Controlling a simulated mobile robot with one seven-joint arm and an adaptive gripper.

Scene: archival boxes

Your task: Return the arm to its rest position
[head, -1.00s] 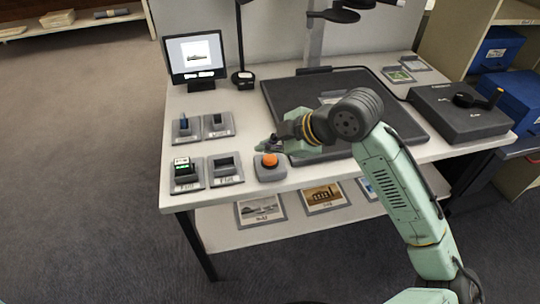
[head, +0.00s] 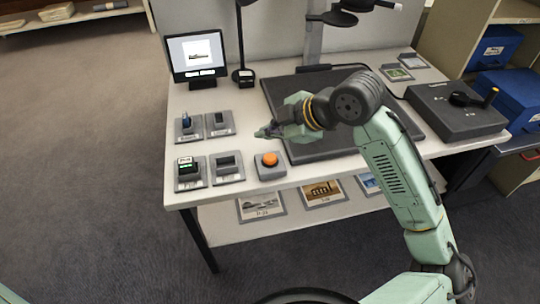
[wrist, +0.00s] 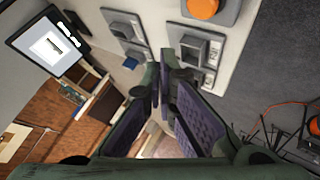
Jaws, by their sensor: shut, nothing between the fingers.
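My arm reaches in from the lower right in the head view. My gripper (head: 264,132) hangs over the white table (head: 240,97), above and slightly behind the orange button (head: 269,159). In the wrist view my gripper (wrist: 160,58) shows its two fingers with tips close together and nothing between them. The orange button also shows at the top of the wrist view (wrist: 203,8). The gripper touches nothing that I can see.
A dark mat (head: 330,143) lies under the arm. Small holders, one with a green-lit device (head: 188,169), stand at left by a monitor (head: 196,52). A dark box with a lever (head: 455,112) is at right. Blue boxes (head: 512,90) stand on a shelf. Floor at left is clear.

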